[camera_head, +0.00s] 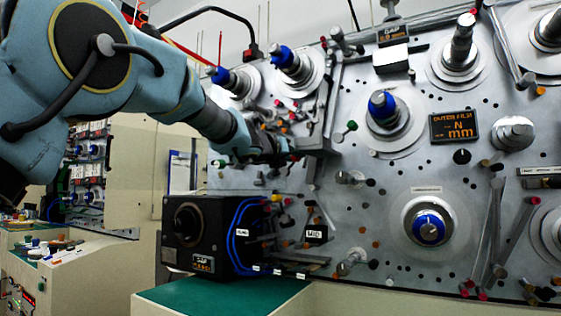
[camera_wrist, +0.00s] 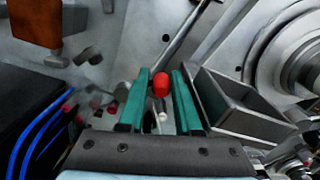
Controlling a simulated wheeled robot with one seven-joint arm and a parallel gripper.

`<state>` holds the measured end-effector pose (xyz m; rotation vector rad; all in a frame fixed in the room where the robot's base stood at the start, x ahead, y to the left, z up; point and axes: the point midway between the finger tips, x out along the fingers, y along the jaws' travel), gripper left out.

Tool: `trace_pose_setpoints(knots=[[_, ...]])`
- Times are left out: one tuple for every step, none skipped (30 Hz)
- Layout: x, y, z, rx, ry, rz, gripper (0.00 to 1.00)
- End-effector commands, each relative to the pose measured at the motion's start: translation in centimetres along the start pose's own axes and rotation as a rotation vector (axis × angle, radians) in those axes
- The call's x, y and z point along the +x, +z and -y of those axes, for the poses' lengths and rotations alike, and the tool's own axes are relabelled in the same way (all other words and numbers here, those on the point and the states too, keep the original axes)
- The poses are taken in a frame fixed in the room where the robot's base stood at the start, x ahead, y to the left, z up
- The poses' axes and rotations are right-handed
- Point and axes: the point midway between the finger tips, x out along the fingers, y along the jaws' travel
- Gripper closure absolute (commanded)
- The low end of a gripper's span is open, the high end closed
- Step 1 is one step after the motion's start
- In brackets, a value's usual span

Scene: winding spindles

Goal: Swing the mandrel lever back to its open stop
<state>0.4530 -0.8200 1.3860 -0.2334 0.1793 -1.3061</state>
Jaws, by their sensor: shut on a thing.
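A lever with a red knob (camera_wrist: 161,84) and a straight metal rod (camera_wrist: 185,40) shows in the wrist view. Its rod runs from the knob up and to the right across the grey panel. My gripper (camera_wrist: 161,74) has its two teal fingers on either side of the knob, shut on it. In the head view my gripper (camera_head: 285,157) is at the left part of the spindle panel, above the black box. The knob cannot be made out there, and the lever's pivot and stops cannot be told in either view.
A grey open tray (camera_wrist: 240,105) stands close to the right finger in the wrist view, with a round metal spindle beyond it. The black box (camera_head: 185,222) with blue cables lies below my gripper in the head view. Blue-capped spindles (camera_head: 383,106) and several pegs crowd the panel.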

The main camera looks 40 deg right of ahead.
Motion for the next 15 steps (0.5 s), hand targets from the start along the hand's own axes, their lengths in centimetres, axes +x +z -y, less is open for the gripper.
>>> trace_pose_setpoints(knots=[[0.06,-0.4,-0.19,0.002,0.004,-0.005,1.0],[0.06,-0.39,-0.19,0.003,0.004,-0.005,1.0],[0.06,-0.37,-0.19,0.004,0.004,-0.005,1.0],[0.06,-0.36,-0.19,0.004,0.004,-0.005,1.0],[0.06,-0.36,-0.19,0.003,0.004,-0.005,1.0],[0.06,-0.35,-0.2,0.003,0.004,-0.005,1.0],[0.06,-0.35,-0.2,0.003,0.004,-0.005,1.0],[0.06,-0.35,-0.2,0.003,0.004,-0.005,1.0],[0.06,-0.36,-0.2,0.004,0.004,-0.005,1.0],[0.07,-0.38,-0.2,0.005,0.004,-0.005,1.0],[0.07,-0.41,-0.2,0.007,0.004,-0.005,1.0],[0.07,-0.47,-0.19,0.012,0.004,-0.005,1.0],[0.07,-0.51,-0.19,0.017,0.004,-0.005,1.0],[0.06,-0.57,-0.18,0.023,0.004,-0.005,1.0],[0.06,-0.65,-0.16,0.034,0.004,-0.005,1.0]])
